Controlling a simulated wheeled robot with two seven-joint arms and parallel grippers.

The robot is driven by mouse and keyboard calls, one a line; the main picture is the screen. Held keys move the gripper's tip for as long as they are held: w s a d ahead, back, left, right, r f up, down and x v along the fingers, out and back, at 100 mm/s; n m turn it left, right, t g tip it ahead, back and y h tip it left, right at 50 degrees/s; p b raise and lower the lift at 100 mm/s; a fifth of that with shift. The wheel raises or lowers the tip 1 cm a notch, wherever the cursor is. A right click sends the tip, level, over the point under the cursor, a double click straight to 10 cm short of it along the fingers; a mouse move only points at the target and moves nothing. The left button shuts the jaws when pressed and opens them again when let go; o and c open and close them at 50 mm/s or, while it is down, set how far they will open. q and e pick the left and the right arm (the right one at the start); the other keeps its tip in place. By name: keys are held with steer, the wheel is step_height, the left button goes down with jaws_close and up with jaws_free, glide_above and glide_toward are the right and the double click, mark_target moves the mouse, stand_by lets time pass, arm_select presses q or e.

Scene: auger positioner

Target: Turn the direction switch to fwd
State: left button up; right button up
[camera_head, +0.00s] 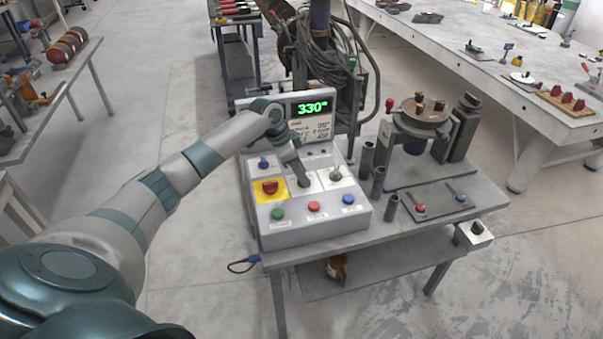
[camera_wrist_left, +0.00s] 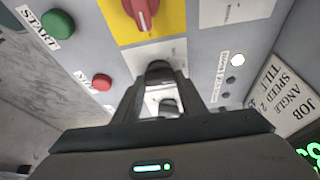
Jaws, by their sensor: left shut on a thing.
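A grey control box (camera_head: 330,226) stands on a metal table. My left gripper (camera_head: 303,181) reaches down onto the middle white plate of its sloped panel. In the left wrist view its two fingers (camera_wrist_left: 159,82) are closed around a black switch knob (camera_wrist_left: 158,69) beside the yellow plate. The fingers cover most of that plate, so no fwd marking can be read. A second black knob (camera_head: 336,175) stands free on the white plate to the right; a dark knob (camera_wrist_left: 168,105) also shows between the fingers in the wrist view. My right gripper is not in view.
A red rotary knob (camera_head: 270,187) on a yellow plate sits close left of the gripper. Green (camera_head: 277,213), red (camera_head: 314,207) and blue (camera_head: 348,199) buttons line the front. The display (camera_head: 312,108) reads 330°. Dark tubes and a round fixture (camera_head: 420,112) stand to the right.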

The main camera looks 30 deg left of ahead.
arm_select(q)
steer(key=m+b, duration=0.1)
steer(key=m, duration=0.1)
steer(key=m+g+h+b, duration=0.1)
steer(key=m, duration=0.1)
steer(key=shift+w+f, duration=0.1)
steer(key=shift+w, duration=0.1)
steer(key=m+g+b, duration=0.1)
steer(key=m+b, duration=0.1)
steer(key=m, duration=0.1)
steer(key=shift+g, duration=0.3)
steer(key=shift+w+a+m+b, duration=0.1)
steer(key=shift+m+b, duration=0.3)
steer(key=shift+m, duration=0.3)
steer(key=o, duration=1.1)
steer(key=shift+r, duration=0.25)
